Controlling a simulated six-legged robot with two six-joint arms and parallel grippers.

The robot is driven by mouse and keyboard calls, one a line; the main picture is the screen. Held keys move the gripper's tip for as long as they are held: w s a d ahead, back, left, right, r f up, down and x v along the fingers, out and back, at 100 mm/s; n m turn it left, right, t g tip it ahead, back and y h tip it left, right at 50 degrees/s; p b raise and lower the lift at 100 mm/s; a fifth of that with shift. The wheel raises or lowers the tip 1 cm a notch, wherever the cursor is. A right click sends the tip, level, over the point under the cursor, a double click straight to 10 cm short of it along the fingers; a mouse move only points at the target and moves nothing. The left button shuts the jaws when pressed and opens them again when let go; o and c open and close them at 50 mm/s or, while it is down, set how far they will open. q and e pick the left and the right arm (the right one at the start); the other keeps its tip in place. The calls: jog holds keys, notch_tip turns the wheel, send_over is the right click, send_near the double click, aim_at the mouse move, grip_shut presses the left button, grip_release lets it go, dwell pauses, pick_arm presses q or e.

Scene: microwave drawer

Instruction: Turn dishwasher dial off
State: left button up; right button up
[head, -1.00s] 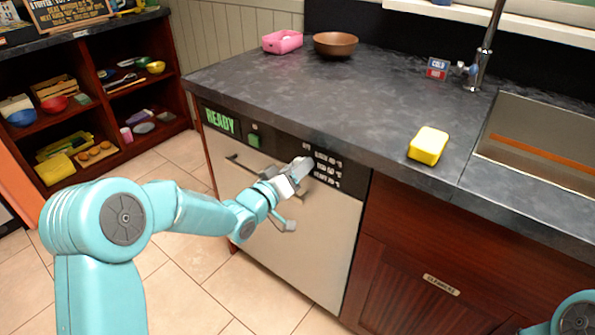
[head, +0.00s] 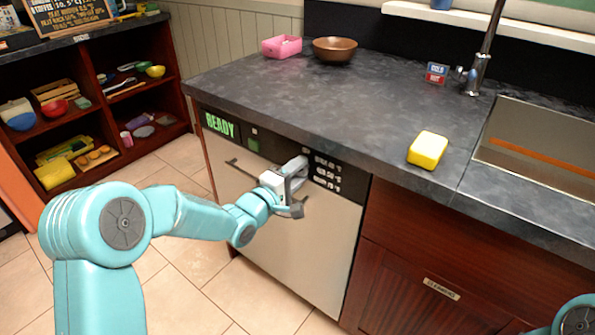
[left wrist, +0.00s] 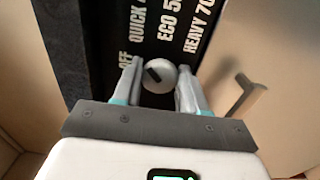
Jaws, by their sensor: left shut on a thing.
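The dishwasher (head: 290,240) has a pale front and a black control panel. Its round silver dial (left wrist: 163,77) sits between my left fingertips in the left wrist view. A dark mark on the dial slants to the upper left, toward the side of the OFF and QUICK labels; I cannot tell exactly which it points at. My left gripper (head: 298,167) is at the panel, shut on the dial; it also shows in the left wrist view (left wrist: 157,80). In the head view the gripper hides the dial. My right gripper is out of view.
A dark bar handle (left wrist: 243,95) sticks out close beside my left fingers. The countertop (head: 310,100) overhangs the panel and holds a yellow sponge (head: 427,150), a brown bowl (head: 335,49) and a pink container (head: 281,46). The sink (head: 540,150) is at the right.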

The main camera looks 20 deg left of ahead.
pick_arm(q)
jog(key=n+p, duration=0.1)
jog(key=n, duration=0.3)
jog(key=shift+n, duration=0.3)
jog(key=shift+n+p, duration=0.55)
jog(key=shift+n, duration=1.45)
jog(key=o, duration=1)
jog(key=v, duration=1.6)
jog(key=shift+s+r+p, duration=0.1)
jog(key=shift+s+p, duration=0.05)
jog(key=shift+p, duration=0.25)
